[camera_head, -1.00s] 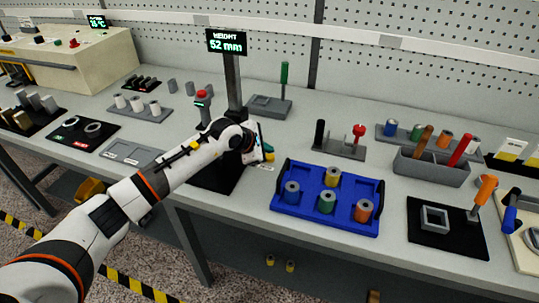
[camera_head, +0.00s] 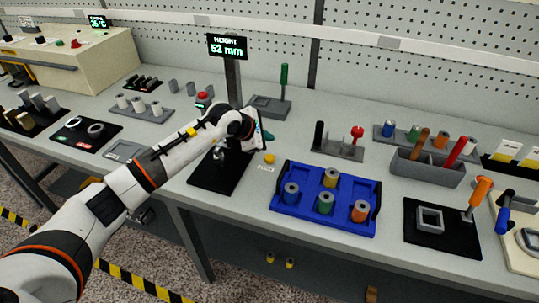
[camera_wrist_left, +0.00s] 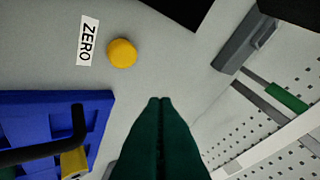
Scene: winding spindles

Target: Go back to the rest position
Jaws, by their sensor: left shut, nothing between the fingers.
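My left gripper (camera_head: 264,138) has its dark green fingers shut with nothing between them, and they also show from behind in the left wrist view (camera_wrist_left: 160,102). It hangs above the table, just behind and left of a round yellow button (camera_head: 269,158), apart from it. The button also shows in the left wrist view (camera_wrist_left: 122,53), beside a white ZERO label (camera_wrist_left: 87,41). My right gripper is out of view.
A blue tray (camera_head: 284,205) with several coloured spindles stands right of the gripper. A black pad (camera_head: 205,182) lies below my forearm. A grey tool box (camera_head: 428,172) stands to the right.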

